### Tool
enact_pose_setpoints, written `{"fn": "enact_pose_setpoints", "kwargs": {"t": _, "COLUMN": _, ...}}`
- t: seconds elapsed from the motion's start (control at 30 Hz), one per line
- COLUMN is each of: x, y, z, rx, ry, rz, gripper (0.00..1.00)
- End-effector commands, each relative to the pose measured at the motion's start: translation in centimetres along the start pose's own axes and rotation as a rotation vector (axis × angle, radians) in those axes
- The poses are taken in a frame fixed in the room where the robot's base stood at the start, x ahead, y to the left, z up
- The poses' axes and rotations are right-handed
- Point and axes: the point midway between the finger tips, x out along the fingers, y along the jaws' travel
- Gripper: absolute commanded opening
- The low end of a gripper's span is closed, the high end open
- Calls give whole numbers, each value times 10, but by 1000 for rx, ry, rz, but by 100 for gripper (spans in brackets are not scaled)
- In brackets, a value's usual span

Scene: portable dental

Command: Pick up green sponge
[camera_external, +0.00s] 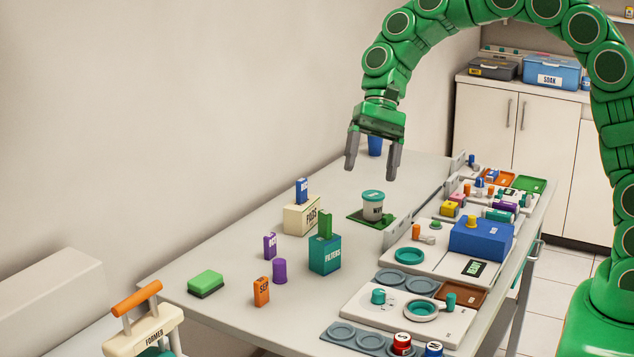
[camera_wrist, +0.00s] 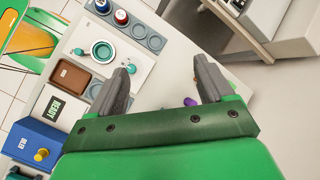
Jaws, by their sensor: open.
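The green sponge (camera_external: 206,281), with a dark underside, lies flat on the grey table (camera_external: 235,325) near its left front corner in the external view. My gripper (camera_external: 372,173) is open and empty, high above the far part of the table, well away from the sponge and to its upper right in the picture. In the wrist view, the two spread fingers of my gripper (camera_wrist: 163,64) have nothing between them. I cannot make out the sponge in the wrist view.
A teal filters box (camera_external: 324,255) and a cream pads box (camera_external: 299,219) stand farther back. Trays and a blue box (camera_external: 481,239) fill the right side.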

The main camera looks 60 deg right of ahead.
Motion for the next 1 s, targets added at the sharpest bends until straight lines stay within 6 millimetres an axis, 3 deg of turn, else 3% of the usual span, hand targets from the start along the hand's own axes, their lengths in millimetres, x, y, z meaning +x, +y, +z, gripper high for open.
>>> {"fn": "enact_pose_setpoints", "kwargs": {"t": 0.5, "x": 25, "y": -90, "z": -81, "rx": 231, "ry": -118, "rz": -145, "gripper": 81}}
{"fn": "enact_pose_setpoints", "kwargs": {"t": 1.0, "x": 56, "y": -152, "z": -160, "rx": 437, "ry": -247, "rz": -257, "gripper": 81}}
